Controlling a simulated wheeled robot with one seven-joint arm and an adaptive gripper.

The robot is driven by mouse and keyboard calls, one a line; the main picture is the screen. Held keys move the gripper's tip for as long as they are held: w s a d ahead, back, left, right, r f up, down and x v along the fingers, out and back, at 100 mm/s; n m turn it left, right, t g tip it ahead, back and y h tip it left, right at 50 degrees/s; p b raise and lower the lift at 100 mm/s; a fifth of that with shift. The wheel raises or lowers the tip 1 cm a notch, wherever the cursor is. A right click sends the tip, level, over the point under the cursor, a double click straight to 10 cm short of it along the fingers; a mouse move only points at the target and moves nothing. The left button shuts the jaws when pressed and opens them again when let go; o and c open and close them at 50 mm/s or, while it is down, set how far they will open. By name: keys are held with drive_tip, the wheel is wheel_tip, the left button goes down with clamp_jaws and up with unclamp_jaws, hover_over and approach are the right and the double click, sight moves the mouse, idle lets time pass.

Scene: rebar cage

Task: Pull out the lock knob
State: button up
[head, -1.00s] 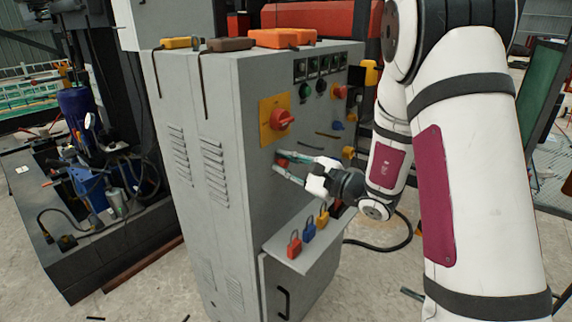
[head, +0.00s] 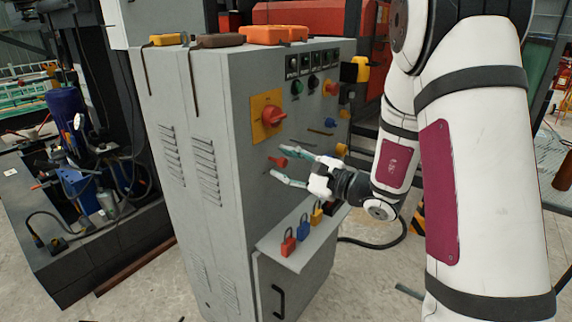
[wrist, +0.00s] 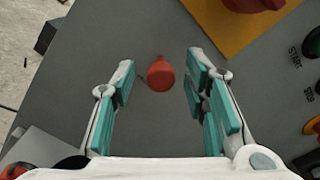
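The lock knob is a small red knob (head: 277,162) on the front face of the grey cabinet, below the yellow plate with the large red rotary switch. In the wrist view the red knob (wrist: 161,75) shows with its narrow end up, between the two finger pads. My gripper (head: 270,160) is open, with one finger above the knob and one below it in the head view. In the wrist view gaps show on both sides of the knob, so neither finger of the gripper (wrist: 160,66) touches it.
The rotary switch (head: 271,116) sits above my gripper. A shelf (head: 287,255) with red, blue and yellow padlocks juts out below it. Buttons (head: 297,88) and other knobs are to the right. Orange tools (head: 272,34) lie on the cabinet top.

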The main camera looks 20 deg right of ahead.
drive_tip(key=v, duration=1.2)
